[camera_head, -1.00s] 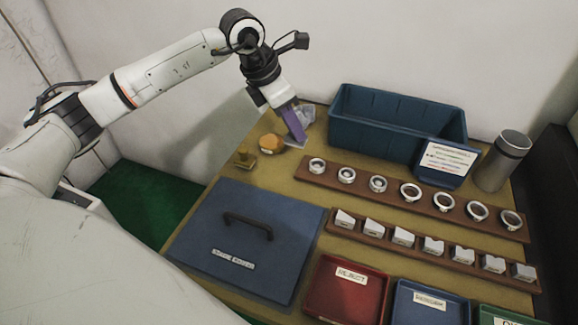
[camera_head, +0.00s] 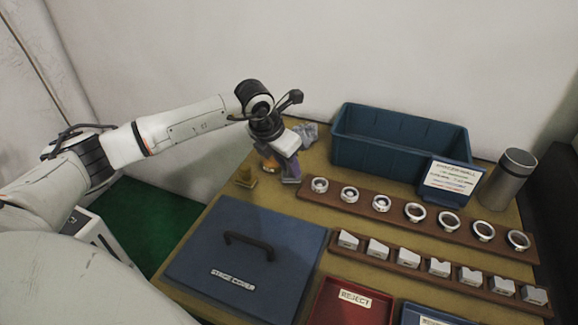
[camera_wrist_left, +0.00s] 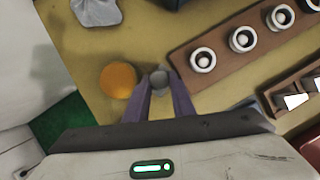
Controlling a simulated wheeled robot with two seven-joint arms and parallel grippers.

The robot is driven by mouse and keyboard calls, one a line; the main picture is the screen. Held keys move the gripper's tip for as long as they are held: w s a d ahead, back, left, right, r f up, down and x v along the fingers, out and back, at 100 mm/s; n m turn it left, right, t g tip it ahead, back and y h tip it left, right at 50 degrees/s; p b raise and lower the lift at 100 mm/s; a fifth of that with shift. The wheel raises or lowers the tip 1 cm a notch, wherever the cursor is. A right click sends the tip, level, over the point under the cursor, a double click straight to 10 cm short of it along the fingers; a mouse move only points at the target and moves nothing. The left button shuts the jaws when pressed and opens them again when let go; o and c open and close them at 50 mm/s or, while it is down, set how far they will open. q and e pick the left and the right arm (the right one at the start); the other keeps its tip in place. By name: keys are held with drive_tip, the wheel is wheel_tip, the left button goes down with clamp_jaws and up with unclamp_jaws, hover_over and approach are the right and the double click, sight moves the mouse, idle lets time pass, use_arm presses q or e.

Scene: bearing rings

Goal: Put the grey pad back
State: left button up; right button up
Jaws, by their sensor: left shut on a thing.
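In the head view the fingers mostly hide the pad. I cannot tell whether it touches the table. An orange round thing (camera_wrist_left: 118,80) stands just left of the fingers in the wrist view, apart from them. My right gripper is not in view.
A ring rack (camera_head: 400,211) and a block rack (camera_head: 405,256) lie to the right. A blue bin (camera_head: 390,150) stands behind, with a metal cylinder (camera_head: 510,178) beside it. A crumpled grey cloth (camera_wrist_left: 97,10) lies behind the gripper. A blue lidded panel (camera_head: 215,270) is in front.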

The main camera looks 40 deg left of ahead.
use_arm(q)
drive_tip(key=shift+f, duration=0.15)
drive_tip(key=shift+f, duration=0.15)
drive_tip(key=o, duration=1)
drive_tip(key=v, duration=1.2)
